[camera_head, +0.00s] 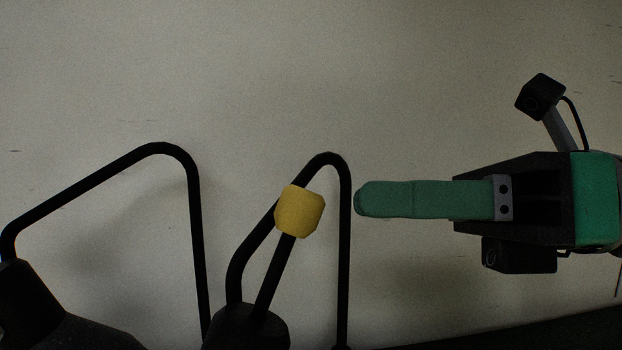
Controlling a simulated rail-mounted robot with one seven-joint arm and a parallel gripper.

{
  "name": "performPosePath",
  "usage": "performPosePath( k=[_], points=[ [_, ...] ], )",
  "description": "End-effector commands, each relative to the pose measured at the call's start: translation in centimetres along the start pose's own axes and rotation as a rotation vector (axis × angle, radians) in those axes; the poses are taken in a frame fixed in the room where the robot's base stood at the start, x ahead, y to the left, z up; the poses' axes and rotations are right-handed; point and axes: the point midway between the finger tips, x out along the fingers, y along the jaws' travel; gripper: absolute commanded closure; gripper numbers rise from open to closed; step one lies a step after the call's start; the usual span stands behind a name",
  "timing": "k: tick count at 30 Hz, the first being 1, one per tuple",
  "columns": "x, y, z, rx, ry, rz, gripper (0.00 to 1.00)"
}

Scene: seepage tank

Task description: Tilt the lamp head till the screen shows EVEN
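A yellow faceted knob (299,211) sits on a slanted black rod (272,275) that rises from a dark rounded body (246,327) at the bottom edge. This may be part of the lamp head, but I cannot tell for sure. My gripper (362,199) comes in from the right with its green finger level and pointing left. Its tip is just right of a black tube and short of the knob in the picture; depth is unclear. The fingers are seen side-on as one shape, so any gap is hidden. No screen or EVEN reading is in view.
A bent black tube (346,250) stands between my fingertip and the knob in the picture. Another bent black tube (196,230) and a dark housing (30,310) are at the left. The pale background (420,80) above is clear.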

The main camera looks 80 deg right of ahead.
Motion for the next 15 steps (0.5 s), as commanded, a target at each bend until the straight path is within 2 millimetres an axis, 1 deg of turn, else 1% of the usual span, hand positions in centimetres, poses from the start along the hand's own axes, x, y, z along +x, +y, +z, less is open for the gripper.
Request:
performPosePath(
  k=[1,3,6,9,12,15],
  points=[
    [1.0,0.2,0.3,0.0,0.002,0.002,0.65],
    [2.4,0.2,0.4,0.0,0.002,0.004,0.65],
    [4.2,0.2,0.4,0.001,0.0,0.004,0.65],
    [5.7,0.2,0.3,0.002,-0.001,0.004,0.65],
    [6.4,0.1,0.2,0.002,-0.002,0.003,0.65],
    [6.7,0.1,0.1,0.002,-0.002,0.003,0.65]
  ],
)
